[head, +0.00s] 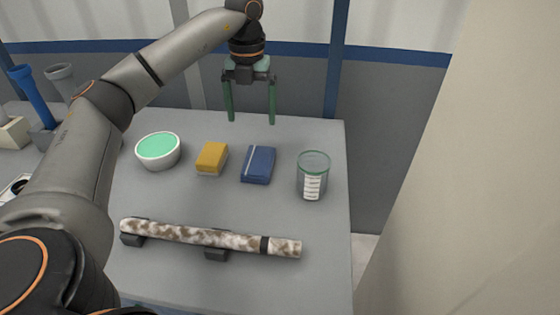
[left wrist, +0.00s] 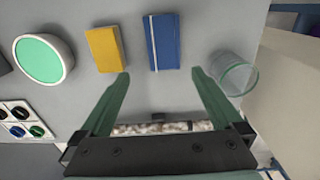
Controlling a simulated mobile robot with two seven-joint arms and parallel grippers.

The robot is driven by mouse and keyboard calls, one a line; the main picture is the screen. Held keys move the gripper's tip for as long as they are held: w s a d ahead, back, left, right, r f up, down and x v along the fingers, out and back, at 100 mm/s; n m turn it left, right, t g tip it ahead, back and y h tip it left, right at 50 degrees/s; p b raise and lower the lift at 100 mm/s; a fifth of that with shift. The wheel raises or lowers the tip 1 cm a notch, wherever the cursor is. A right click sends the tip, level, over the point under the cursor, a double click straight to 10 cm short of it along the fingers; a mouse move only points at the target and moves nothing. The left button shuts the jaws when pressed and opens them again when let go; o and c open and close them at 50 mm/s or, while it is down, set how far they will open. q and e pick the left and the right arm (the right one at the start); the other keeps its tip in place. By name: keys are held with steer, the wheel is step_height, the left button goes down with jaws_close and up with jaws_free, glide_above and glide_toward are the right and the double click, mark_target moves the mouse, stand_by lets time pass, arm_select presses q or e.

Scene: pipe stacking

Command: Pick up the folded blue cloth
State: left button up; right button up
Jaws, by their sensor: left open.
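The folded blue cloth (head: 258,165) lies flat on the grey table, with a pale stripe along its left side. It also shows in the left wrist view (left wrist: 163,42), beyond the fingertips and between their lines. My left gripper (head: 251,119) is open and empty, with its green fingers pointing down. In the head view it appears above the far part of the table, behind the cloth and apart from it. The left wrist view shows both fingers (left wrist: 160,76) spread wide with nothing between them. My right gripper is not in view.
A yellow sponge (head: 212,158) lies just left of the cloth. A clear beaker (head: 313,176) stands to its right. A white bowl with green contents (head: 158,150) is further left. A speckled pipe (head: 210,237) rests on dark supports in front. The table's right edge is near the beaker.

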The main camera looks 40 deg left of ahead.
arm_select(q)
steer(key=f+b, duration=0.1)
steer(key=f, duration=0.1)
steer(key=b, duration=0.1)
glide_above(257, 162)
steer(key=f, duration=0.6)
steer(key=shift+w+a+f, duration=0.2)
steer(key=shift+w+f, duration=0.05)
steer(key=shift+f, duration=0.15)
steer(key=shift+s+d+f+b, duration=0.15)
steer(key=shift+f+b, duration=0.2)
steer(key=shift+f, duration=1)
steer(key=shift+s+d+f+b, duration=0.15)
steer(key=shift+f+b, duration=0.15)
steer(key=shift+f, duration=1.05)
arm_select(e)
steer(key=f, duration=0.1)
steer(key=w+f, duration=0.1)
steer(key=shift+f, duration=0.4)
arm_select(q)
steer(key=shift+c, duration=0.2)
steer(key=c, duration=1.1)
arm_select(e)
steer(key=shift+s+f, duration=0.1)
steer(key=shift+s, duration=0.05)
